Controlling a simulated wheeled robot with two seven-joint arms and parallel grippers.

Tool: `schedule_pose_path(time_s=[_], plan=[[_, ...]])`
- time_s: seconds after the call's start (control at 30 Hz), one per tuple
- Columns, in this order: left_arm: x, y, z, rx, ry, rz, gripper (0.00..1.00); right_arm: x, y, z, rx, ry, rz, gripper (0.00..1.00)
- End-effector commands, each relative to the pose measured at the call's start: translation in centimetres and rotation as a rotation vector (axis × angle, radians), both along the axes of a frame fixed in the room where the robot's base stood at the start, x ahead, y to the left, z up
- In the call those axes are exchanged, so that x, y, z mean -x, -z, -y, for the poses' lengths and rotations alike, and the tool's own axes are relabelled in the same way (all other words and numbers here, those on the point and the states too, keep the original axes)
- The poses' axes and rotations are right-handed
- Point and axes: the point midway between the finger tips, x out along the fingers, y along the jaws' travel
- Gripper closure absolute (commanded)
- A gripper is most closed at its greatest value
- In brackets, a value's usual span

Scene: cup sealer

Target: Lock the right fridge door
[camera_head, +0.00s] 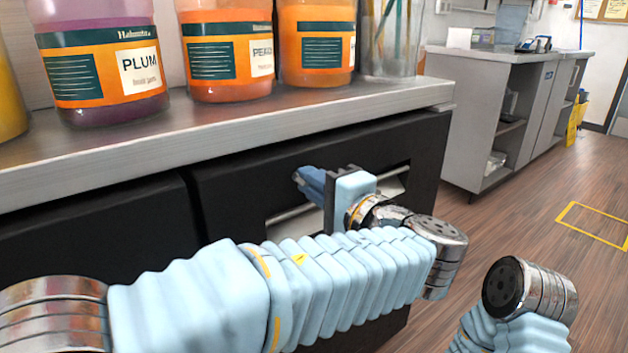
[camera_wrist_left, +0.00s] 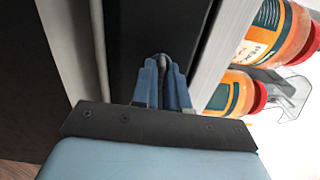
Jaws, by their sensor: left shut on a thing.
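The right fridge door (camera_head: 235,180) is a black panel under the steel counter, and it looks closed. It has a pale recessed handle slot (camera_head: 395,185), partly hidden behind my left arm. My left gripper (camera_head: 304,178) reaches the upper part of this door, above the slot. In the left wrist view my left gripper (camera_wrist_left: 162,75) has its blue fingers close together against the black door front (camera_wrist_left: 135,40). They are shut on a small dark thing (camera_wrist_left: 161,57), possibly a key, mostly hidden between the fingertips. No lock shows clearly. My right gripper is out of view.
The steel counter (camera_head: 200,130) overhangs the door closely. On it stand a plum jar (camera_head: 95,60), two orange jars (camera_head: 228,45) and a clear container (camera_head: 390,40). Another counter (camera_head: 500,110) stands at the back right. The wooden floor at right is open.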

Motion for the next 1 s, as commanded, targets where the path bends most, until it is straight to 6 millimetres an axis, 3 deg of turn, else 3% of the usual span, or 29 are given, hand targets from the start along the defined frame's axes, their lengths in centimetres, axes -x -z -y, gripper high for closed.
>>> schedule_pose_path(time_s=[0.2,0.23,0.37,0.73,1.0], plan=[[0.0,0.1,0.0,0.0,0.0,-0.002,1.0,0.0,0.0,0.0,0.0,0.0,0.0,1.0],[0.0,0.1,0.0,0.0,0.0,-0.002,0.85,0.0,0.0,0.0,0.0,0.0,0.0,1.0],[0.0,0.1,0.0,0.0,0.0,-0.001,0.68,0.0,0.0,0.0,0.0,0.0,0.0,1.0],[0.6,0.0,0.5,0.001,0.001,0.0,0.68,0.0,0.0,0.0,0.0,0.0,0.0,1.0],[5.3,0.0,4.0,0.0,0.005,0.001,0.68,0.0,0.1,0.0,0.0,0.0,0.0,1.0]])
